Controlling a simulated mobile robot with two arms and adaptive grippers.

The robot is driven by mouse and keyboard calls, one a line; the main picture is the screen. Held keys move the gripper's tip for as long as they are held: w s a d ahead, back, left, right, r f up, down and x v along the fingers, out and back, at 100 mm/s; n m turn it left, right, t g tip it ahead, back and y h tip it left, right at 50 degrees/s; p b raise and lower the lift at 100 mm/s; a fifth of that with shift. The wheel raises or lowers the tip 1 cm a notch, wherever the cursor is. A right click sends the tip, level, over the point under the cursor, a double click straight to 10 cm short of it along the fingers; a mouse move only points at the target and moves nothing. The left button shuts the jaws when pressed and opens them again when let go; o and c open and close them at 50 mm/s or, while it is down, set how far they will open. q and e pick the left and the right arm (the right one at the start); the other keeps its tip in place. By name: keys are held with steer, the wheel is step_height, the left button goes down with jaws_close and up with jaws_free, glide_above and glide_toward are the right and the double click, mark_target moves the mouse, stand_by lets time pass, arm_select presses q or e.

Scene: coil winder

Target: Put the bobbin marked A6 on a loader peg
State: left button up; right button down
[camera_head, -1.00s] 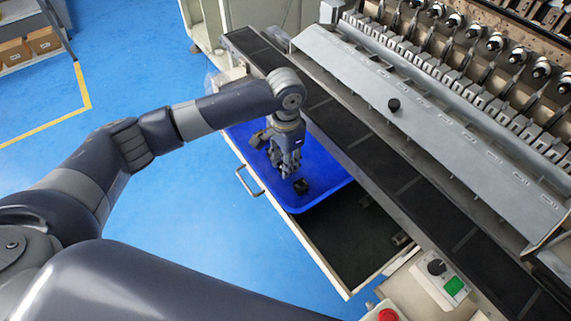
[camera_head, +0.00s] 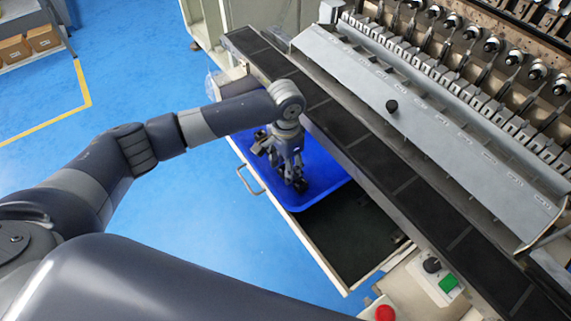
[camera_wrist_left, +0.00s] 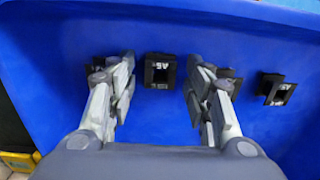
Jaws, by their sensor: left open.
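My left gripper (camera_head: 295,178) is open and points down into the blue tray (camera_head: 318,198) in the open drawer. In the left wrist view, a small black square bobbin (camera_wrist_left: 160,70) lies on the tray floor between its two fingers, not gripped. A pale mark shows on its edge, too small to read surely. Two more bobbins are partly hidden behind the fingers, one at the left (camera_wrist_left: 98,62) and one at the right (camera_wrist_left: 232,74). Another bobbin (camera_wrist_left: 277,89) lies apart at the far right. I cannot tell which is A6. My right gripper is not in view.
A dark conveyor strip (camera_head: 375,160) runs along the drawer's right side. Beyond it are the winder's sloped grey cover (camera_head: 440,140) and a row of spindles (camera_head: 491,45). A panel with a green button (camera_head: 448,284) and a red button (camera_head: 385,313) stands in front.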

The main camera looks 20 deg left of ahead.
arm_select(q)
steer(key=shift+f+b, duration=0.1)
steer(key=shift+b, duration=0.25)
steer(key=shift+w+r+b, duration=0.1)
steer(key=shift+r+b, duration=0.3)
steer(key=shift+b, duration=0.25)
step_height(320, 180, up, 10)
steer(key=shift+r+b, duration=0.15)
steer(key=shift+b, duration=0.15)
steer(key=shift+a, duration=0.1)
